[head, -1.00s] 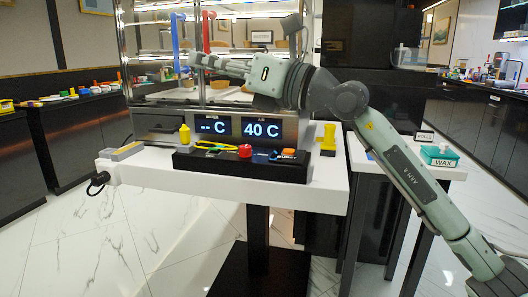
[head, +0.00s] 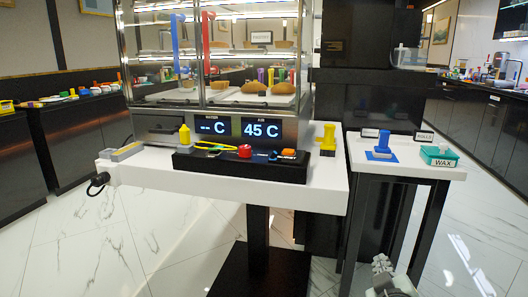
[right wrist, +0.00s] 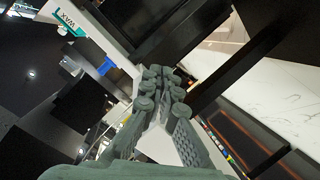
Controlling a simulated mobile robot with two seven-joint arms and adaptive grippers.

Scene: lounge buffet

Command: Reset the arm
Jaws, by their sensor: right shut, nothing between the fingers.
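My right gripper (head: 382,264) is low at the bottom of the head view, below the small side table and apart from everything on it. In the right wrist view its fingers (right wrist: 160,90) are together with nothing between them. My left gripper is in neither view. The glass food cabinet (head: 212,98) stands on the white table with its blue handle (head: 175,47) and red handle (head: 206,33) upright. Its right display (head: 262,128) reads 45 C.
A black control strip (head: 180,162) with a red knob (head: 245,151) lies at the table's front. The side table (head: 410,168) holds a blue stamp-like piece (head: 382,150) and a WAX box (head: 440,155). Marble floor (head: 470,245) is open at right.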

